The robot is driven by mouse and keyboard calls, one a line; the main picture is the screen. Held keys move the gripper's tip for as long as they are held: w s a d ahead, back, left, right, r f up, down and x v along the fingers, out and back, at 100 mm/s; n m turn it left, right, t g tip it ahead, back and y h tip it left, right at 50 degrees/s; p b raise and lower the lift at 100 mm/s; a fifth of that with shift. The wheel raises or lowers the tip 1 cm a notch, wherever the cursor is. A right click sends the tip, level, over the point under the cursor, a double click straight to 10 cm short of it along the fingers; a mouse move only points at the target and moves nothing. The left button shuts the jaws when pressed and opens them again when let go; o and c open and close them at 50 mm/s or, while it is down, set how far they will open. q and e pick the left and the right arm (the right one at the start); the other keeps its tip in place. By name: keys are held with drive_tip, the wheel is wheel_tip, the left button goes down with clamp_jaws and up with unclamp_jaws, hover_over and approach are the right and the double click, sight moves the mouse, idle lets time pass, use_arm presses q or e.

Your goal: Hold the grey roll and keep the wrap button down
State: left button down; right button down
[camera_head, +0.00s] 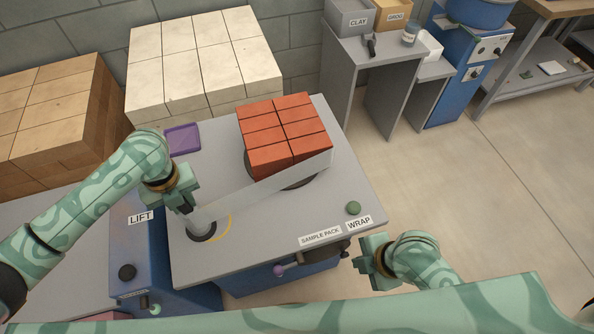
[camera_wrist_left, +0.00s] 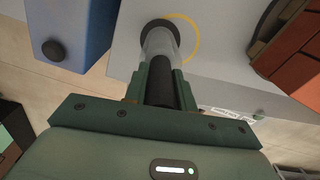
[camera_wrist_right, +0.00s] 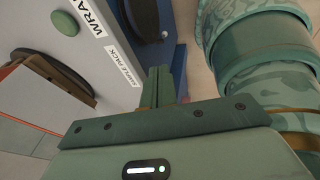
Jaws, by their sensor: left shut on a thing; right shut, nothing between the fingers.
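The grey roll (camera_wrist_left: 158,42) stands on the table inside a yellow ring mark, with its dark core in my left gripper's fingers (camera_wrist_left: 160,82). In the head view my left gripper (camera_head: 186,206) is shut on the roll at the table's left front. A strip of clear film (camera_head: 262,187) stretches from the roll to the red brick pack (camera_head: 285,133). The green wrap button (camera_head: 353,208) is at the table's right front corner and also shows in the right wrist view (camera_wrist_right: 65,23). My right gripper (camera_head: 358,256) is shut and empty, in front of that corner, apart from the button.
The brick pack sits on a dark round turntable (camera_head: 312,179). A purple tray (camera_head: 183,139) lies at the table's back left. Cream blocks (camera_head: 205,62) and tan blocks (camera_head: 55,110) are stacked behind. A lift control box (camera_head: 140,255) stands at left. The floor at right is clear.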

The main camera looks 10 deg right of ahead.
drive_tip(key=w+d+r+m+t, duration=0.2)
drive_tip(key=w+r+m+t, duration=0.1)
drive_tip(key=m, duration=0.6)
drive_tip(key=w+d+r+m+t+h, duration=0.1)
drive_tip(key=w+d+r+m+t, duration=0.2)
drive_tip(key=m, duration=0.5)
drive_tip(key=shift+w+r+m, duration=0.4)
drive_tip(key=shift+w+r, duration=0.5)
drive_tip(key=shift+w, duration=0.15)
drive_tip(key=shift+f, duration=0.1)
hover_over(354, 203)
drive_tip(key=s, duration=0.3)
drive_tip(key=f, duration=0.7)
drive_tip(key=shift+w+d, duration=0.2)
wheel_tip(354, 203, down, 3)
drive_tip(key=shift+s+r, duration=0.1)
drive_tip(key=shift+r, duration=0.1)
drive_tip(key=shift+f, duration=0.7)
